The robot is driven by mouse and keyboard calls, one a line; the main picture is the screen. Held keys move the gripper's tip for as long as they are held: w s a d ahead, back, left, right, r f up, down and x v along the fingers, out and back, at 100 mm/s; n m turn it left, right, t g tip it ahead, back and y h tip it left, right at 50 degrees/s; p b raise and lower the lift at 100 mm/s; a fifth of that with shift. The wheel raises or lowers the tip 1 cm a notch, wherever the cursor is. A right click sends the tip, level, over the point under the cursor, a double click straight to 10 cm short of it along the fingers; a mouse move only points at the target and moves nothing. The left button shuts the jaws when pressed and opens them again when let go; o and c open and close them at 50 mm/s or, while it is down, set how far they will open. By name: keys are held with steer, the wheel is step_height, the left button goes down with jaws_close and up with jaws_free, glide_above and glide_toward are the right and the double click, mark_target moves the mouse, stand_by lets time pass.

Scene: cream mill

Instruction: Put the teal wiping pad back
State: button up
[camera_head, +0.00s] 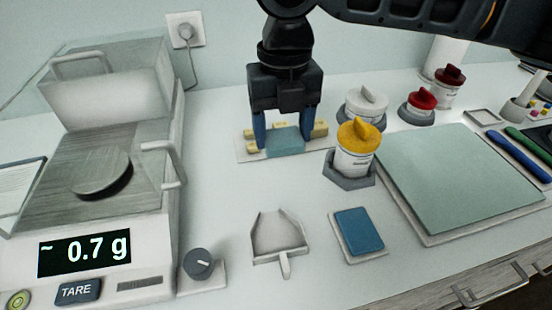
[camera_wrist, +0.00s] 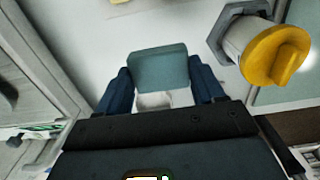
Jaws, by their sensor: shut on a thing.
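The teal wiping pad (camera_head: 286,142) is between the two blue fingers of my gripper (camera_head: 287,135), which is shut on it. The pad also shows in the wrist view (camera_wrist: 158,68), with a finger against each side. My gripper points down at this holder. I cannot tell whether the pad touches the holder or hangs just above it.
A yellow-lidded jar (camera_head: 356,150) stands in a grey holder close to the right. A blue pad (camera_head: 359,229) lies on a small tray in front. A scale (camera_head: 85,205) reading 0.7 g fills the left. A glass-green board (camera_head: 455,175) lies at right.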

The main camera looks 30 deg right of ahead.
mark_target(282, 177)
steer(key=shift+f, duration=3.75)
steer(key=shift+f, duration=0.2)
steer(key=o, duration=0.9)
steer(key=shift+o, duration=0.2)
step_height(282, 177, up, 12)
steer(key=shift+r, duration=0.25)
